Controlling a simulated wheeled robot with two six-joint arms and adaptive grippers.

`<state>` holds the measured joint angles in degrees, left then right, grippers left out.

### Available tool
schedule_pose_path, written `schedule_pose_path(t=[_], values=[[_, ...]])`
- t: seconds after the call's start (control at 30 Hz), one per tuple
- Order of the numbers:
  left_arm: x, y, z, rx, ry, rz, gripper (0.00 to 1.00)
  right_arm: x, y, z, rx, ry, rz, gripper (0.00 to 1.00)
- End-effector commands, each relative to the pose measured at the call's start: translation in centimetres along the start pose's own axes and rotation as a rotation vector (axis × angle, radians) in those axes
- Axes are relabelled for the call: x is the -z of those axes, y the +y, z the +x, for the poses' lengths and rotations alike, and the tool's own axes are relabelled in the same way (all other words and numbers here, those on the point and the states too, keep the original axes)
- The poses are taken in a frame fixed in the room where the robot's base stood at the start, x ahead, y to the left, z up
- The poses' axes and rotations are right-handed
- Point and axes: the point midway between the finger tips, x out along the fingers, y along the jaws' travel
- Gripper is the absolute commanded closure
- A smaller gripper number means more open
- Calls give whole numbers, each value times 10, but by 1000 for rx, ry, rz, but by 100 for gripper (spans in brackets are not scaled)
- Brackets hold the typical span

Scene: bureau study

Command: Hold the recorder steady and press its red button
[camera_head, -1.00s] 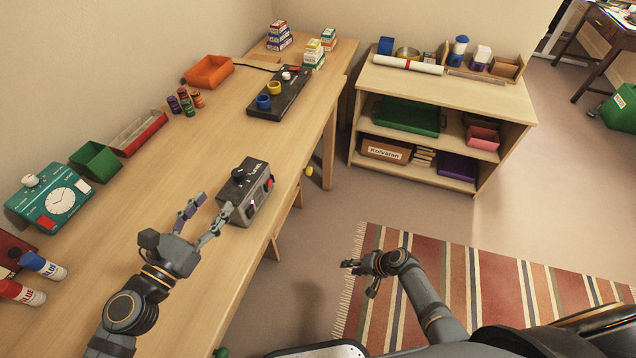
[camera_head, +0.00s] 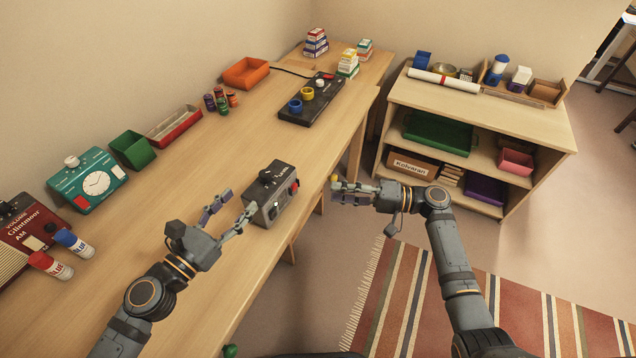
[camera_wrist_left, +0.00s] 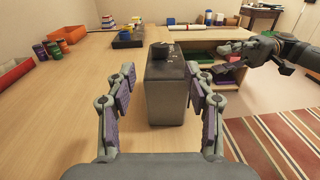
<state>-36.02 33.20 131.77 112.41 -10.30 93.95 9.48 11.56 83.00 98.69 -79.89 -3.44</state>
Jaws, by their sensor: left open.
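The recorder (camera_head: 262,211) is a grey box with a dark top and black knob, upright near the table's right edge. Its red button (camera_head: 295,185) is on the side facing right. My left gripper (camera_head: 238,202) is open at the recorder's near left side. In the left wrist view, the recorder (camera_wrist_left: 166,92) stands between the two fingers, with gaps visible on both sides. My right gripper (camera_head: 340,190) is past the table edge, right of the recorder, pointing left and apart from the button. Its finger opening is unclear. The red button is hidden in the left wrist view.
The wooden table (camera_head: 180,190) is clear around the recorder's left. A black panel with rings (camera_head: 312,100) lies farther back. A teal clock box (camera_head: 88,186) and a red radio (camera_head: 35,228) stand at left. A shelf unit (camera_head: 490,120) stands at right.

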Motion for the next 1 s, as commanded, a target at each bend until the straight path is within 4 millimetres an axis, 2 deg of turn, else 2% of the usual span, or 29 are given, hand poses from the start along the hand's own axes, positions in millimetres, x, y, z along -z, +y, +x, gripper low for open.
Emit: schedule_pose_path(t=[0.23,0.47,0.8,1.0], values=[[-3,0,7,1,-13,4,47,0,1,0,-2,1,1,62],[-1,1,29,-5,-4,-3,47,0,1,0,-2,2,1,62],[-1,1,89,-3,-4,-5,47,0,1,0,-2,2,2,62],[0,0,104,0,0,-1,47,0,1,0,-2,2,2,62]])
